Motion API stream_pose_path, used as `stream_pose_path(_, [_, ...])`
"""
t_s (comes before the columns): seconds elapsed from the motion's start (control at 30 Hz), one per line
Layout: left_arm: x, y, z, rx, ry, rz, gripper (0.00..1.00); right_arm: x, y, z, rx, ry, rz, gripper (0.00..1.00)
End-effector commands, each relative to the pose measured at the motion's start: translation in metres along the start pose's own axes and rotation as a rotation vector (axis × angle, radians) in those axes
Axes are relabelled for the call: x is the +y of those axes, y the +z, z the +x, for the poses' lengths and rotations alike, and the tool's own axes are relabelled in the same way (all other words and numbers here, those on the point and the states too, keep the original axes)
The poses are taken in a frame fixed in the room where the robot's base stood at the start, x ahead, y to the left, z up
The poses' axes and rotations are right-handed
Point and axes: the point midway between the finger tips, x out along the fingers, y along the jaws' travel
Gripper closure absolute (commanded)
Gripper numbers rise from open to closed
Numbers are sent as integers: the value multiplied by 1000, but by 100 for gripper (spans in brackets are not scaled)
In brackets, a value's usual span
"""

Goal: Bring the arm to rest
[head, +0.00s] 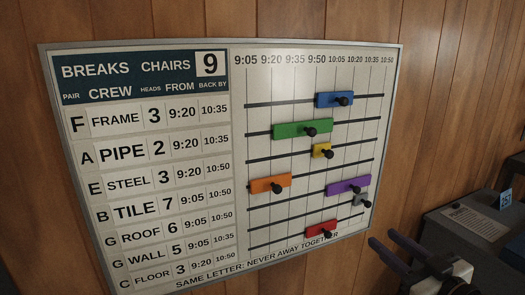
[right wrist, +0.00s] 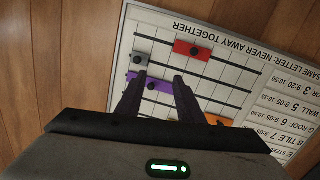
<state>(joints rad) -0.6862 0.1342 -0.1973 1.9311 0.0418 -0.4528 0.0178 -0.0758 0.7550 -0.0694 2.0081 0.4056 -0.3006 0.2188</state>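My right gripper (head: 381,237) is at the lower right of the head view, in front of the board's lower right corner. In the right wrist view its two fingers (right wrist: 159,77) are apart with nothing held between them. The schedule board (head: 240,262) hangs on the wall, with coloured sliders on its rails. The purple slider (head: 340,189) shows beyond the fingers in the wrist view (right wrist: 162,87), partly hidden by them. The grey slider (head: 359,201) and red slider (head: 316,230) are near the board's lower right. My left gripper is not in view.
Blue (head: 327,100), green (head: 290,131), yellow (head: 319,150) and orange (head: 265,185) sliders sit on higher rails, each with a black knob. A dark unit (head: 450,222) with a paper sheet and a blue tag (head: 506,199) stands at the right, close to my right arm.

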Motion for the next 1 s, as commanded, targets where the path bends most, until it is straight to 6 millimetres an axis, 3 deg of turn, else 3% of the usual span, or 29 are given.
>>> stream_pose_path(0.03, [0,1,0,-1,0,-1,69,-15,35,-6,-54,-3,28,66])
stream_pose_path(0.2, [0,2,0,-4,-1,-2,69,-74,146,-42,-249,-6,91,66])
stream_pose_path(0.4, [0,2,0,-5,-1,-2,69,-158,251,-110,-478,-20,157,66])
stream_pose_path(0.5, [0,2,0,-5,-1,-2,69,-195,286,-145,-576,-28,182,66])
stream_pose_path(0.7, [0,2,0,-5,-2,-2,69,-240,318,-189,-689,-42,208,66])
stream_pose_path(1.0, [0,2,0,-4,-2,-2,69,-247,322,-196,-707,-45,210,66])
